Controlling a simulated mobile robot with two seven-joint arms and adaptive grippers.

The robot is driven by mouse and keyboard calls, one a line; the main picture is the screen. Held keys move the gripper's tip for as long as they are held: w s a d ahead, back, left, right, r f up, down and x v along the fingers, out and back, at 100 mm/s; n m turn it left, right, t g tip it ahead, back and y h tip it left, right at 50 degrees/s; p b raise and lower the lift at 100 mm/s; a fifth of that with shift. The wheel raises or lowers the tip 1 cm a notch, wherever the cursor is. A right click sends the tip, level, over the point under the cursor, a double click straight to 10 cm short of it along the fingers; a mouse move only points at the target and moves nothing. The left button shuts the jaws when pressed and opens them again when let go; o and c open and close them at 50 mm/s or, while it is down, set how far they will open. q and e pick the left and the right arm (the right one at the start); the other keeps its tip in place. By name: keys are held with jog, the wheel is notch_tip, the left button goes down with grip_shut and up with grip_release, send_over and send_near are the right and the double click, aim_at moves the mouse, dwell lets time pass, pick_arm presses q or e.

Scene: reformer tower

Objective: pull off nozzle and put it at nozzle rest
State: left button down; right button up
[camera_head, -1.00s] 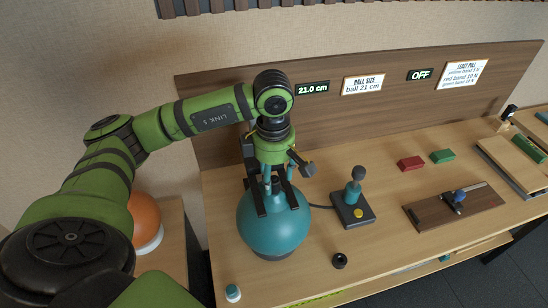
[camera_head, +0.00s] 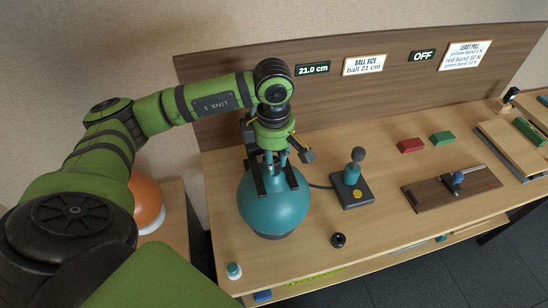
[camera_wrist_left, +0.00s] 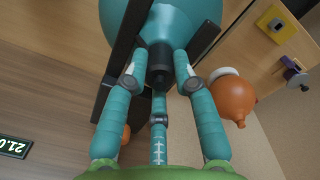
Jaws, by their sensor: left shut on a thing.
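A big teal ball (camera_head: 275,211) stands on the wooden bench, with dark bars over its top. My left gripper (camera_head: 274,158) is above it, pointing down. In the left wrist view its teal fingers (camera_wrist_left: 161,64) are shut around a short black piece, which looks like the nozzle (camera_wrist_left: 158,74), at the top of the teal ball (camera_wrist_left: 202,16). The nozzle appears to be still against the ball; the fingers partly hide the contact. A small black ring-like piece (camera_head: 338,240) lies near the bench's front edge; I cannot tell whether it is the nozzle rest. My right gripper is not in view.
A dark-based device with a teal post (camera_head: 352,175) stands right of the ball, a dark hose between them. A white-and-teal bottle (camera_head: 234,271) is at the front left. An orange ball (camera_head: 146,205) stands left. Red (camera_head: 410,145) and green (camera_head: 443,138) blocks lie right.

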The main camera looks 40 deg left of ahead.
aim_at(274, 157)
pick_arm(q)
jog(key=shift+r, duration=0.5)
jog(key=shift+r, duration=0.15)
dwell(0.5)
jog(key=shift+r+p, duration=0.9)
jog(key=shift+r, duration=0.45)
